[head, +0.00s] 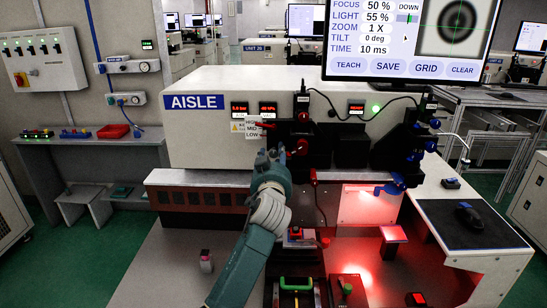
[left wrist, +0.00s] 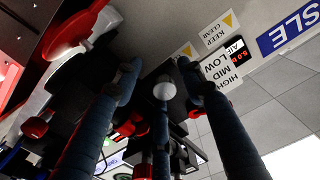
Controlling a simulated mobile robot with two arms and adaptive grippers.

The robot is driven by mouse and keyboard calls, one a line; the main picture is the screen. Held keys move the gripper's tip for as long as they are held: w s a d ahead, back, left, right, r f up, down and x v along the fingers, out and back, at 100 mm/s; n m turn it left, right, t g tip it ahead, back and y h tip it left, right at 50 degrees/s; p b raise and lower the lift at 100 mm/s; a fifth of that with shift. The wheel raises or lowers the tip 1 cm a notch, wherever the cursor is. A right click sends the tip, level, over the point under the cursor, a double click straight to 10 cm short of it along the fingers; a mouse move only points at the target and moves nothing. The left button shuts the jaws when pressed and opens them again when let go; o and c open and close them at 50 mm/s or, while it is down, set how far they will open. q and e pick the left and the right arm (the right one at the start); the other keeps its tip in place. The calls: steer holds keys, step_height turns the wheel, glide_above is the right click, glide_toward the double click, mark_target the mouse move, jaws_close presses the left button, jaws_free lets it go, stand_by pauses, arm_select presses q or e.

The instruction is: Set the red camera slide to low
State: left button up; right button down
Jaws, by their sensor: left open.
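The red camera slide is a dark upright block with red knobs (head: 302,148) on the front of the white AISLE cabinet. A red pointer (head: 265,125) shows beside its HIGH, MID, LOW label (head: 252,127), near HIGH and MID; its exact level is hard to tell. The label also shows upside down in the left wrist view (left wrist: 222,70). My left gripper (head: 268,158) is just below the label, left of the slide. In the left wrist view its fingers (left wrist: 160,75) are spread, with a pale round knob (left wrist: 164,90) between them; contact is unclear. My right gripper is not seen.
A monitor (head: 410,40) hangs at upper right. Blue knobs (head: 400,182) sit right of the slide above a red-lit area. A bench with a mouse (head: 469,215) is at right. A fixture with a green handle (head: 295,284) stands below. A cable hangs near the slide.

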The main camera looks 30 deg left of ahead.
arm_select(q)
steer(key=v, duration=1.2)
steer(key=shift+s+f, duration=0.1)
